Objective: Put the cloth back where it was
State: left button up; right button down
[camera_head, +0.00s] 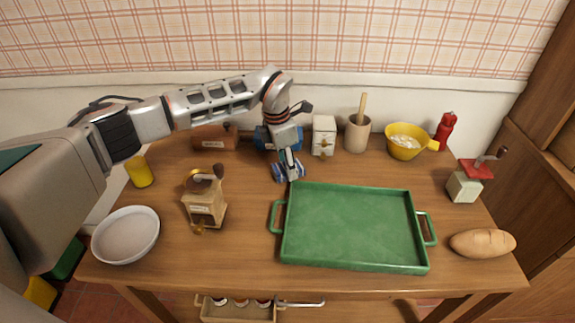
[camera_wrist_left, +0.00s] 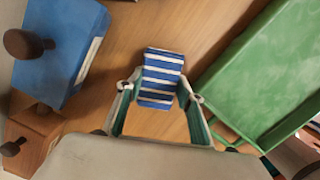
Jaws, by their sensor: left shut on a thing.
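The cloth is blue with white stripes and shows in the head view (camera_head: 278,172) behind the upper left corner of the green tray (camera_head: 350,266). In the left wrist view the cloth (camera_wrist_left: 161,76) sits between the two fingertips. My left gripper (camera_head: 290,171) points down and is shut on the cloth, partly covering it. I cannot tell whether the cloth touches the table top. The left gripper also shows in the left wrist view (camera_wrist_left: 158,92). My right gripper is not in view.
A blue grinder (camera_head: 264,138), a white grinder (camera_head: 323,136) and a utensil crock (camera_head: 358,133) stand behind the gripper. A wooden coffee mill (camera_head: 205,205) and a white bowl (camera_head: 126,236) are left. A yellow bowl (camera_head: 404,150) and bread (camera_head: 482,243) are right. The tray is empty.

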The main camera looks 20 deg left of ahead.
aim_at(282, 168)
pick_arm(q)
jog(key=shift+f, duration=0.15)
jog(key=o, duration=0.8)
jog(key=r, duration=0.4)
jog(key=a+r, duration=0.1)
jog(key=r, duration=0.3)
jog(key=s+r+p, duration=0.1)
jog(key=r, duration=0.3)
jog(key=shift+s+a+r, duration=0.1)
jog(key=shift+a, duration=0.1)
